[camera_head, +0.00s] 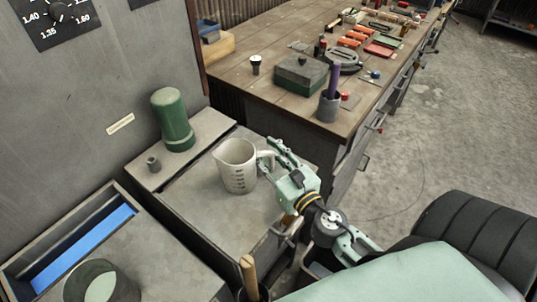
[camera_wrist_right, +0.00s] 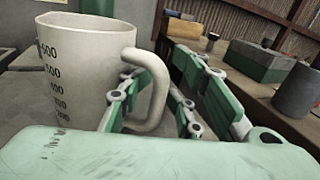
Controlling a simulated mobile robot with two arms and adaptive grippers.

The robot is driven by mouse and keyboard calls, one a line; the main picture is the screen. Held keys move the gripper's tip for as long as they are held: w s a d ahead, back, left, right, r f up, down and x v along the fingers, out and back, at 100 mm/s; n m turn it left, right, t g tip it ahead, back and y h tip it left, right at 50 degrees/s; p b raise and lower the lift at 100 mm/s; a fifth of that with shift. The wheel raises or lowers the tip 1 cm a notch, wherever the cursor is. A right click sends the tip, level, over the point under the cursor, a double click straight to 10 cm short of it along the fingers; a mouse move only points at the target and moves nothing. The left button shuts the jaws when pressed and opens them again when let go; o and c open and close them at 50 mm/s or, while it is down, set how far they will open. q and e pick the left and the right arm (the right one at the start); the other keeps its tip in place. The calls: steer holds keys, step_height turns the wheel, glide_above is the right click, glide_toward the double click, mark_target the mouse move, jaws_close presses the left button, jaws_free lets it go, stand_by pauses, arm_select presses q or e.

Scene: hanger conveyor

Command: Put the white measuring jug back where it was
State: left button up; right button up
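The white measuring jug (camera_head: 236,167) stands upright on a grey cabinet top (camera_head: 215,205), with its handle towards my right gripper. My right gripper (camera_head: 273,157) is at the handle. In the right wrist view, the jug (camera_wrist_right: 75,70) fills the left side, with dark scale marks on its wall. The fingers of the right gripper (camera_wrist_right: 160,75) are spread, with the handle between them; one finger is on the jug side of the handle. A gap shows between the handle and the other finger. My left gripper is in neither view.
An open bin with a blue inside (camera_head: 85,247) is at left. A wooden workbench (camera_head: 270,95) with boxes and tools lies beyond.

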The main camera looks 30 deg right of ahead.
steer(key=shift+r, duration=0.1)
steer(key=s+b, duration=0.3)
steer(key=s, duration=0.2)
steer(key=s+b, duration=0.3)
steer(key=s, duration=0.2)
steer(key=shift+s+a+f+b, duration=0.15)
steer(key=shift+s+f+b, duration=0.05)
steer(key=shift+s+b, duration=0.2)
steer(key=shift+s+r+b, duration=0.3)
steer(key=shift+s+b, duration=0.15)
steer(key=shift+s, duration=0.15)
